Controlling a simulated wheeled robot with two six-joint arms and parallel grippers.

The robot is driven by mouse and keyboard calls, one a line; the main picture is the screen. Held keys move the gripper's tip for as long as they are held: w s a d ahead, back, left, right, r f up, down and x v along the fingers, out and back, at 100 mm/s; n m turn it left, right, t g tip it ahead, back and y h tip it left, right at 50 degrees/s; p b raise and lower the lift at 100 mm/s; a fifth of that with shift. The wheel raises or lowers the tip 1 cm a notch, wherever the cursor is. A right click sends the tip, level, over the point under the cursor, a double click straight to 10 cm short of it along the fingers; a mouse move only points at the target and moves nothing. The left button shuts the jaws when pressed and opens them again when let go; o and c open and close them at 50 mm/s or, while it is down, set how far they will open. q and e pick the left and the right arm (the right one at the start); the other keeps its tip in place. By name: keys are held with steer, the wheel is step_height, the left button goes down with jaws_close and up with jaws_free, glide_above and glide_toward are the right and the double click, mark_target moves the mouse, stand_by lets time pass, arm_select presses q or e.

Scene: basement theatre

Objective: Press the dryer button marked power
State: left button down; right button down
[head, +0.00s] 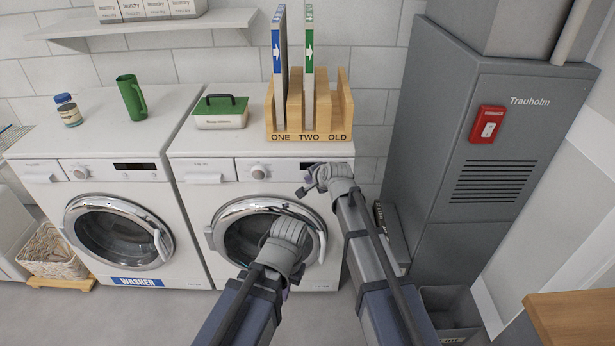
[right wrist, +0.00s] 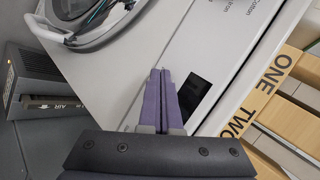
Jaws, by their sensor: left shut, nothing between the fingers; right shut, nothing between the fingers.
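The dryer (head: 186,224) is the white front-loader on the right, with a round chrome door, a knob (head: 258,172) and a dark display (head: 308,165) on its top panel. My right gripper (head: 303,190) is shut and empty at the right end of that panel. In the right wrist view its purple fingertips (right wrist: 160,71) point at the white panel beside the dark display (right wrist: 194,93). Whether they touch it I cannot tell. No button marked power is readable; the fingers may cover it. My left gripper (head: 288,236) is shut, in front of the dryer door, its fingertips mostly hidden.
A wooden sorter (head: 345,124) marked ONE, TWO, OLD holds upright panels on the dryer top, beside a green-lidded box (head: 221,111). The washer (head: 110,196) stands left. A grey furnace cabinet (head: 440,140) with a red switch (head: 487,125) stands close on the right.

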stand_by(0.3)
steer(key=shift+s, duration=0.6)
steer(key=s, duration=0.6)
stand_by(0.3)
